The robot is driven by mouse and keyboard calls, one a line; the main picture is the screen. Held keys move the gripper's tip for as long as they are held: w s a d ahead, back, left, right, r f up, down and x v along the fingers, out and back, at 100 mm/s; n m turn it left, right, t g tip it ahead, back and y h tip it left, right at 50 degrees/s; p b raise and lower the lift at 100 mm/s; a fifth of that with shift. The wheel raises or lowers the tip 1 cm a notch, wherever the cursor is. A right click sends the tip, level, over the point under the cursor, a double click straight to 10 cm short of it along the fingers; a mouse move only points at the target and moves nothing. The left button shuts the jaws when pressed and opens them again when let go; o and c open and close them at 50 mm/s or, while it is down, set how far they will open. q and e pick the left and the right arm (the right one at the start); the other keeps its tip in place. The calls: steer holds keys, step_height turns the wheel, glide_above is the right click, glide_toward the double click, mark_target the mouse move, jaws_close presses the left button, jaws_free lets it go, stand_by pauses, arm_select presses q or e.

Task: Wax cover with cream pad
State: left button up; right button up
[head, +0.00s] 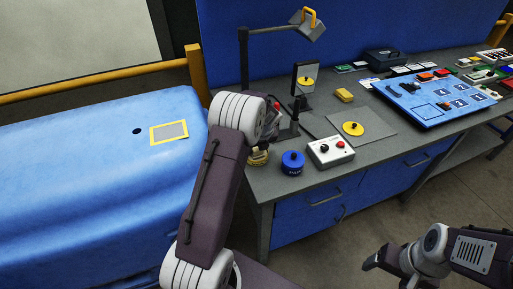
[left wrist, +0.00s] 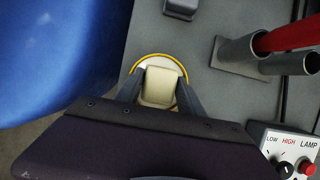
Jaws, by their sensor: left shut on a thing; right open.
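The large blue cover (head: 80,160) fills the left of the head view; its edge also shows in the left wrist view (left wrist: 60,50). A yellow-bordered grey patch (head: 169,131) lies on its top near a dark hole. In the left wrist view my left gripper (left wrist: 160,98) is shut on the cream pad (left wrist: 158,82). The pad is over a round yellow-rimmed piece (left wrist: 160,57) on the bench; I cannot tell whether they touch. In the head view my own arm partly hides this spot. My right gripper (head: 376,262) is open and empty, low at the right.
On the grey bench (head: 280,187) stand a blue tin (head: 292,164), a lamp switch box (head: 331,152), a yellow disc with a black knob (head: 353,128) and a yellow block (head: 344,95). A lamp post (head: 243,60) and mirror (head: 305,75) stand behind. A blue tray (head: 420,108) is further right.

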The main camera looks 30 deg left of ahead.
arm_select(q)
steer(key=shift+s+f+p, duration=0.1)
steer(key=shift+f+p, duration=0.05)
steer(key=shift+p, duration=0.2)
stand_by(1.5)
step_height(320, 180, up, 7)
steer(key=p, duration=0.8)
stand_by(0.4)
